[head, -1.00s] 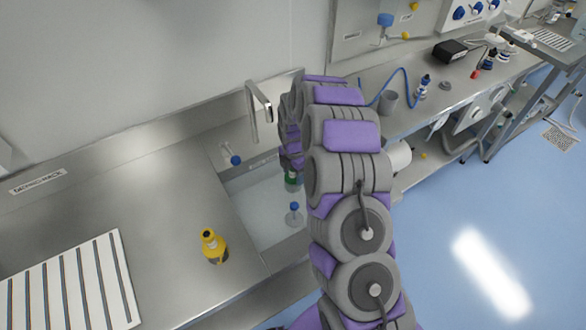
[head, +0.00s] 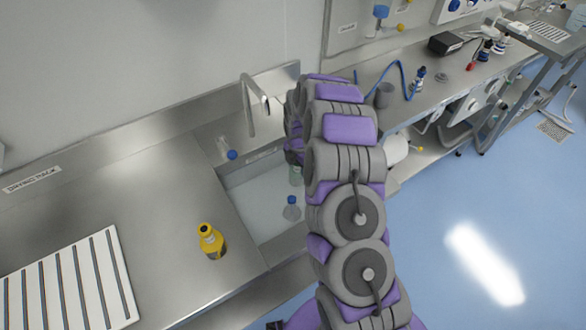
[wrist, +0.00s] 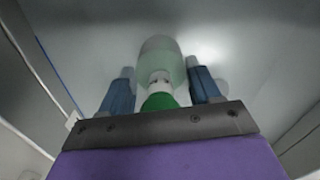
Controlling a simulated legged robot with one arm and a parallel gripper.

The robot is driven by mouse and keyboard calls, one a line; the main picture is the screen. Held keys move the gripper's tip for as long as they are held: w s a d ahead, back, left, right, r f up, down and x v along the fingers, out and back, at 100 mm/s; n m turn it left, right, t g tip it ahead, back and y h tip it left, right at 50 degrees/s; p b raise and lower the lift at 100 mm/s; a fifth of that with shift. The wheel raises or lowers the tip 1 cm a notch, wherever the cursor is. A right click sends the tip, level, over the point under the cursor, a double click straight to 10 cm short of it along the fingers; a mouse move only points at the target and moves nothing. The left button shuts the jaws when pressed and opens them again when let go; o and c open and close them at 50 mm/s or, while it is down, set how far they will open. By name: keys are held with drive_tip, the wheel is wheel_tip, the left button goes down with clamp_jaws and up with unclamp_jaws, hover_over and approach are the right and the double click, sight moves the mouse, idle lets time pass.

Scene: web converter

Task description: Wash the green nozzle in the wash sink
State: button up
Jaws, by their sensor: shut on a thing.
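The green nozzle (wrist: 157,102) shows in the wrist view as a green collar with a pale, see-through rounded body beyond it. It lies between the two blue fingers of my gripper (wrist: 163,84), which is shut on it. In the head view my arm hides most of the gripper, and only a pale green bit of the nozzle (head: 295,177) shows at the arm's left edge. That bit appears over the wash sink (head: 250,205), a steel basin under a tall curved tap (head: 247,100). I cannot tell whether the nozzle touches water or the basin floor.
A clear, blue-capped bottle (head: 291,211) stands in the sink. Another blue-ended clear item (head: 226,149) lies by the sink's back left corner.

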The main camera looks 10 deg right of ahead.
drive_tip(key=shift+s+a, duration=0.3)
drive_tip(key=shift+a, duration=0.6)
drive_tip(key=shift+s+a, duration=0.25)
drive_tip(key=shift+a, duration=0.65)
drive_tip(key=shift+s+a+p, duration=0.4)
drive_tip(key=shift+s+a, duration=0.05)
drive_tip(key=shift+a, duration=0.4)
drive_tip(key=shift+d+r, duration=0.15)
drive_tip(key=shift+r, duration=0.15)
